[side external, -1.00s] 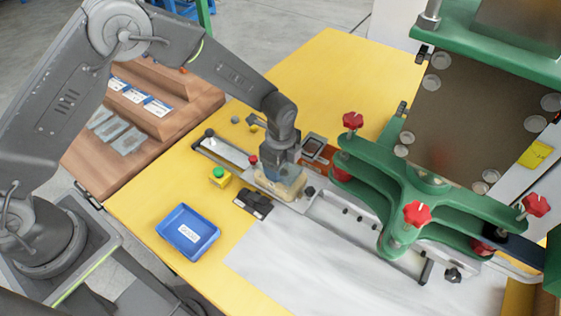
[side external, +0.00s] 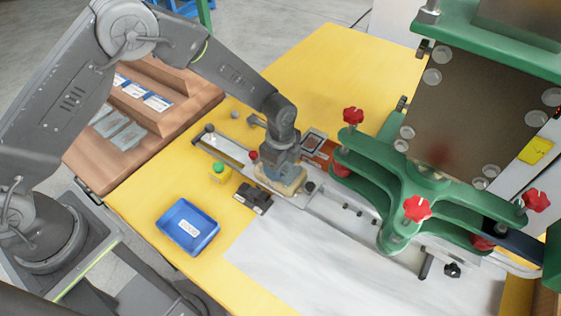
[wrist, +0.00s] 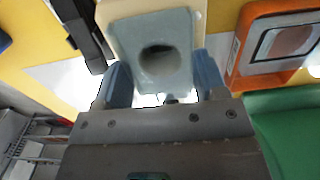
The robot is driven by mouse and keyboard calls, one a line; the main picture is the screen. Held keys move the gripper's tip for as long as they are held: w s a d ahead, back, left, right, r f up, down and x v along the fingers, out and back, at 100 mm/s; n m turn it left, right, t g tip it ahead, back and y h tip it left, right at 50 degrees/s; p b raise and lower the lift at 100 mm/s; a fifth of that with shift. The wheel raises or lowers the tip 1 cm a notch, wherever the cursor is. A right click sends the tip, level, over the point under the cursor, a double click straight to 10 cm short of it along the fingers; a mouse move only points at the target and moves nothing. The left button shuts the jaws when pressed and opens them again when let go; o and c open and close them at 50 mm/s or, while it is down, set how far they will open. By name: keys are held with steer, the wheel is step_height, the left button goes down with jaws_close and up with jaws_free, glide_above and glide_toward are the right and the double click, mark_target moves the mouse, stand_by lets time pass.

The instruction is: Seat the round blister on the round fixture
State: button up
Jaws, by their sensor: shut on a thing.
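My gripper (wrist: 163,74) is shut on the blister (wrist: 140,35), a pale grey-blue, see-through square piece with a round hollow. The blister sits between the two blue fingers in the wrist view. Behind it shows the edge of a cream block (wrist: 122,7), which looks like the fixture. In the side view my gripper (side external: 280,172) is low over the cream block (side external: 288,188) on the metal slide. The fingers and wrist cover most of the blister there. I cannot tell whether the blister touches the block or is apart from it.
A green press arm with red knobs (side external: 417,209) stands close on the right. An orange-framed fixture (side external: 314,143) is just behind my gripper. A black clamp (side external: 253,198), a green button (side external: 220,169) and a blue tray (side external: 188,229) are on the left and front. Yellow table behind is clear.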

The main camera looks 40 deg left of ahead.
steer(key=o, duration=0.8)
steer(key=c, duration=0.4)
steer(key=shift+r, duration=3.5)
